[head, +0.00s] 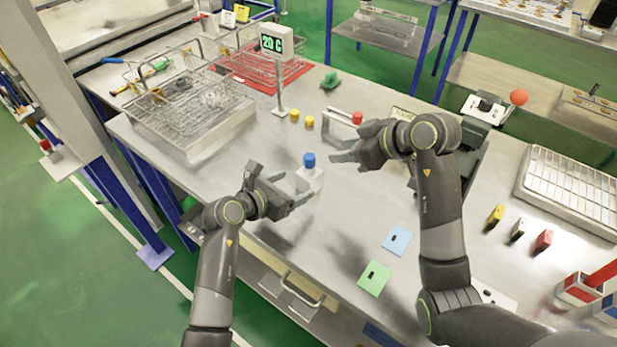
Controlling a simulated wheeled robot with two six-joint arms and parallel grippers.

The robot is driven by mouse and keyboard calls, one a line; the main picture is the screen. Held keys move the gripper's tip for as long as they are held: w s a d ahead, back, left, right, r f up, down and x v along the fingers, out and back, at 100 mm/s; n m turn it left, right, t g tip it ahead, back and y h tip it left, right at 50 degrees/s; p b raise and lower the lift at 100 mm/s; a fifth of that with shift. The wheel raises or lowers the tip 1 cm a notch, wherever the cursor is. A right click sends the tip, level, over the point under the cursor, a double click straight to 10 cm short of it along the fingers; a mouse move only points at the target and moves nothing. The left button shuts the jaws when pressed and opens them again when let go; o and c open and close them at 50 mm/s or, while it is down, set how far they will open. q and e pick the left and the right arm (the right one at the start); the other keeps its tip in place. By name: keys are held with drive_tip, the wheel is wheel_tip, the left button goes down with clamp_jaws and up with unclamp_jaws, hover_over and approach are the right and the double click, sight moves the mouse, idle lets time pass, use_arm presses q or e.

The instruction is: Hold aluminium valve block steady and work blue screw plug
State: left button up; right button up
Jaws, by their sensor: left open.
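The aluminium valve block (310,180) is a small pale block standing on the metal bench near its front edge. The blue screw plug (309,160) sits upright on top of it. My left gripper (291,188) is open, just left of and in front of the block, with its fingers towards it; whether a finger touches the block cannot be told. My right gripper (335,150) is to the right of the blue plug, pointing left at about its height in the picture, apart from it. Its fingers look parted and empty.
Yellow caps (309,122) and a red-topped fixture (357,118) stand behind the block. A wire basket (190,105) is at the left and a display post (277,45) behind. Blue (397,240) and green (374,278) cards lie in front right. Bench right of the block has free room.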

sight(302, 181)
use_arm(q)
drive_tip(key=x, duration=0.7)
drive_tip(key=shift+w+d, duration=0.1)
drive_tip(key=shift+d, duration=0.05)
